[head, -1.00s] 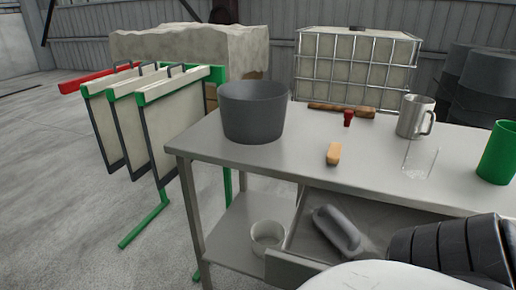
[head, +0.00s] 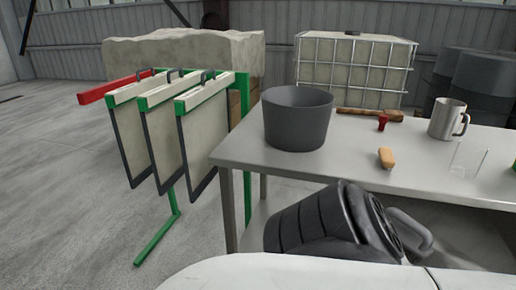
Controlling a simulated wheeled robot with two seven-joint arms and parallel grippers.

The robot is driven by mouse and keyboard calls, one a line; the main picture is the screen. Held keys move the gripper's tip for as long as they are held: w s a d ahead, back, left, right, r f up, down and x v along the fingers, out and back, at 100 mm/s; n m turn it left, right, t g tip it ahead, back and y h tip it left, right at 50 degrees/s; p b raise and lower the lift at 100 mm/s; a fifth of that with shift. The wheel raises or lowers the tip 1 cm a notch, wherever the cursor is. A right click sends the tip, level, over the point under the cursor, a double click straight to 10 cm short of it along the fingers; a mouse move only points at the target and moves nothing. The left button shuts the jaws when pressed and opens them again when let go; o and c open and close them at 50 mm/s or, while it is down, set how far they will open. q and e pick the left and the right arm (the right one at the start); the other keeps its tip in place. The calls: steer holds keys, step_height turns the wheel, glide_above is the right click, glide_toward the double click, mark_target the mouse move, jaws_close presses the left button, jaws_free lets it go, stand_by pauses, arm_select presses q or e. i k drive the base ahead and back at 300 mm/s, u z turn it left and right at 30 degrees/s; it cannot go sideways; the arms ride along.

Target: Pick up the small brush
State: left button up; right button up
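A small tan-orange block-like piece (head: 386,158) lies on the grey table; it may be the small brush, but I cannot make out bristles. A longer brown wooden piece (head: 370,115) lies at the table's back edge, with a small red item (head: 382,123) in front of it. Neither of my grippers shows in the head view. A dark ribbed part, apparently one of my arm links, covers the space under the table's front edge.
On the grey table (head: 255,154) stand a dark grey bucket (head: 297,122), a metal mug (head: 446,119) and a clear glass container (head: 467,160). A grey rounded object (head: 412,228) below is partly hidden. Framed panels (head: 160,135) hang on a green rack to the left.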

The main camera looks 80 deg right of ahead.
mark_target(387, 160)
steer(key=i, duration=1.7)
steer(key=z, duration=4.4)
steer(key=i, duration=1.65)
steer(key=z, duration=0.05)
